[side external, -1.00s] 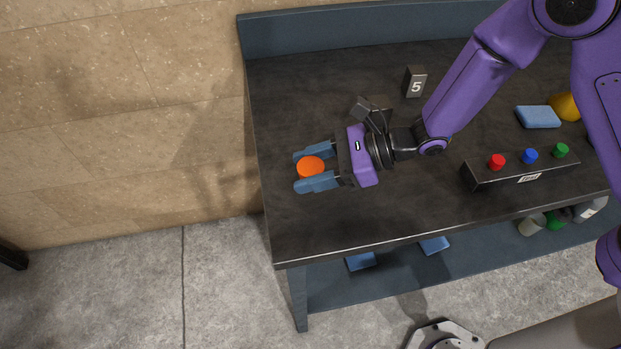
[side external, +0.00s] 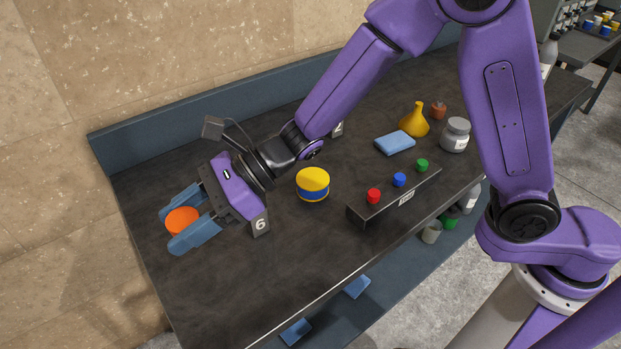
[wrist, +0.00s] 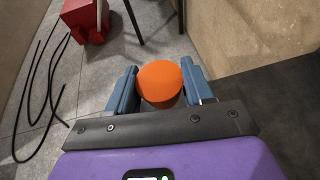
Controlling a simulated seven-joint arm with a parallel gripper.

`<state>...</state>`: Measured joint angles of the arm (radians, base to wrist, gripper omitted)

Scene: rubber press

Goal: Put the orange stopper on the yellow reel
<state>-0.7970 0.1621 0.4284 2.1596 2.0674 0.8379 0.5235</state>
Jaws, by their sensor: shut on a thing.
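The orange stopper (side external: 182,221) is round and sits between the two blue fingers of my gripper (side external: 183,219), near the left end of the bench. In the wrist view my gripper (wrist: 162,88) is shut on the orange stopper (wrist: 160,82), with a finger on each side of it. The floor shows beyond the stopper there. The yellow reel (side external: 313,183) stands upright on the bench to the right of my gripper, with a yellow top and a blue band. Nothing is on its top. The reel is not in the wrist view.
A block marked 6 (side external: 260,224) stands beside my gripper. A black box with red, blue and green buttons (side external: 395,195) lies right of the reel. A blue sponge-like block (side external: 394,142), yellow flask (side external: 414,120) and grey jar (side external: 455,135) are farther right. The front bench middle is clear.

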